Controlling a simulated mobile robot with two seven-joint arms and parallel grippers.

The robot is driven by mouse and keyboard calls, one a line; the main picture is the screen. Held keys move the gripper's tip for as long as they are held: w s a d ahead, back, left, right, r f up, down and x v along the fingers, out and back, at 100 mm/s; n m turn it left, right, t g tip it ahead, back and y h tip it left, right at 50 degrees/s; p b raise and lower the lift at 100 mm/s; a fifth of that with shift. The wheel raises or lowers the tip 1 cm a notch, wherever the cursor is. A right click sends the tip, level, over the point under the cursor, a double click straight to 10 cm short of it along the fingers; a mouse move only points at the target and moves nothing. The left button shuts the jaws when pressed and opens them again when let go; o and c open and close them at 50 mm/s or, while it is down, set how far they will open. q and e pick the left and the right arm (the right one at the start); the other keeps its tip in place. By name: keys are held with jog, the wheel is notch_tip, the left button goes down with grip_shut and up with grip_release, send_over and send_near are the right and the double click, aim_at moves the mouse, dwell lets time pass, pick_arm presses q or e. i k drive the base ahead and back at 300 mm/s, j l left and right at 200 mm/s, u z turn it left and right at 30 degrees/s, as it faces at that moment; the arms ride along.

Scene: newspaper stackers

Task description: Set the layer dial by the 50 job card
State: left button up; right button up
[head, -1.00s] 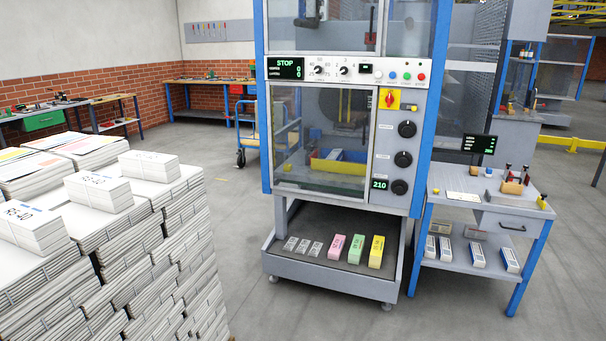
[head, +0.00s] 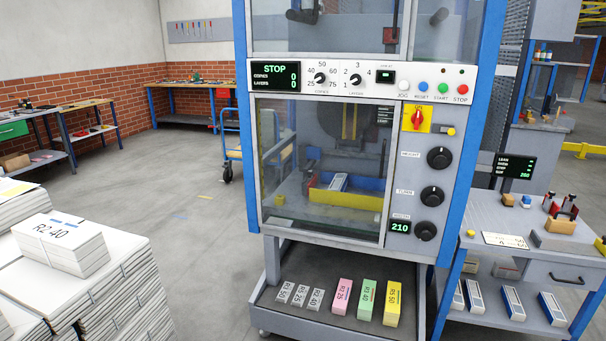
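The layer dial (head: 355,80) is a small black knob on the stacker's white panel, with marks 1 to 4 around it. Its pointer is too small to read surely. The copies dial (head: 320,79) is left of it, with marks 25 to 75. The display (head: 275,77) reads STOP, copies 0, layers 0. A white card (head: 505,240) lies on the side table; its print is too small to read. A yellow block (head: 393,304) on the lower shelf seems to end in 50. Neither gripper is in view.
The stacker's lower shelf (head: 275,320) holds pink and green blocks and several small grey ones. Newspaper stacks (head: 90,275) stand at the left, with a labelled bundle (head: 62,243) on top. The side table (head: 480,262) stands at the right. Floor between stacks and stacker is clear.

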aim_at(355, 78)
jog(key=i+j+z, duration=0.1)
jog(key=i+z, duration=0.15)
jog(key=i, duration=0.25)
jog(key=i+j+z, duration=0.25)
jog(key=i, duration=0.2)
jog(key=i+j+z, duration=0.2)
jog(key=i, duration=0.3)
